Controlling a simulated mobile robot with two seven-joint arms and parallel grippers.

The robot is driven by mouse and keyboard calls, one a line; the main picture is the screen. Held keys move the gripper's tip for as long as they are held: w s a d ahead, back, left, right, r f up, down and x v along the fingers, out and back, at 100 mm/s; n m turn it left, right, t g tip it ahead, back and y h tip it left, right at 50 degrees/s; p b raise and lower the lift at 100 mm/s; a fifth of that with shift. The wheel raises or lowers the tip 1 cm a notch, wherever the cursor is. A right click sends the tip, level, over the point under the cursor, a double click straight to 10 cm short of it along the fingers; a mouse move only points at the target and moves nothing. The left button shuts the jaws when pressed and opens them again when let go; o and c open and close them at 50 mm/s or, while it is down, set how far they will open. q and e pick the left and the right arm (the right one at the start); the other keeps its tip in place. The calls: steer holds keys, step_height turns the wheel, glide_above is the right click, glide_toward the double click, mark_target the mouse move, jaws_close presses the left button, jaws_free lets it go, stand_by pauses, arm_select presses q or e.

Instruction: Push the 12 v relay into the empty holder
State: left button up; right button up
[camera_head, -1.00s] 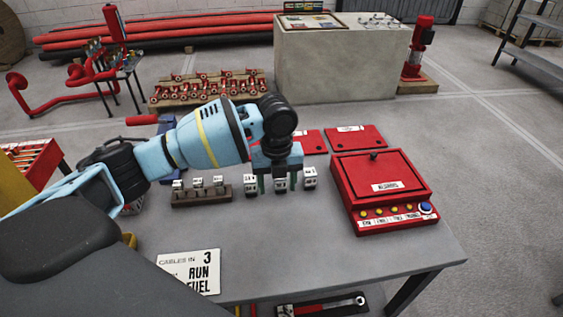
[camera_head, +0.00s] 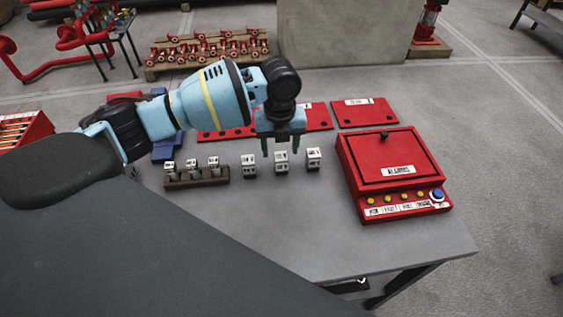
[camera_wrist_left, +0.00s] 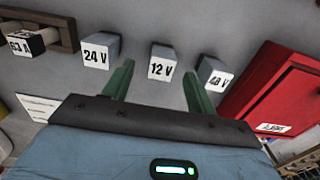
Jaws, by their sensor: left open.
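The 12 V relay (camera_head: 281,166) is a small block with a white labelled face, upright on the grey table between two similar blocks. It also shows in the left wrist view (camera_wrist_left: 162,66). My left gripper (camera_head: 280,153) is open and empty, its green fingers pointing down at the 12 V relay. In the left wrist view the fingertips (camera_wrist_left: 157,72) lie to either side of it, apart from it. A brown holder rack (camera_head: 197,182) with three small blocks stands to the left; I cannot tell which slot is empty. My right gripper is not in view.
The 24 V block (camera_wrist_left: 96,53) and 48 V block (camera_wrist_left: 217,80) stand close on either side of the 12 V relay. A red alarm box (camera_head: 388,165) stands at the right. Flat red plates (camera_head: 365,112) lie behind. The table front (camera_head: 300,230) is clear.

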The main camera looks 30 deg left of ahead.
mark_target(281, 156)
arm_select(q)
steer(key=shift+f, duration=0.3)
steer(key=shift+d+f, duration=0.15)
steer(key=shift+f, duration=2.15)
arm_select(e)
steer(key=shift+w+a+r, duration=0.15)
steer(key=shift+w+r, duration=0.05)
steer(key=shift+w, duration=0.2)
arm_select(q)
steer(key=shift+c, duration=0.5)
steer(key=c, duration=1)
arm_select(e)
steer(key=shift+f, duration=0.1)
arm_select(q)
steer(key=shift+r, duration=0.15)
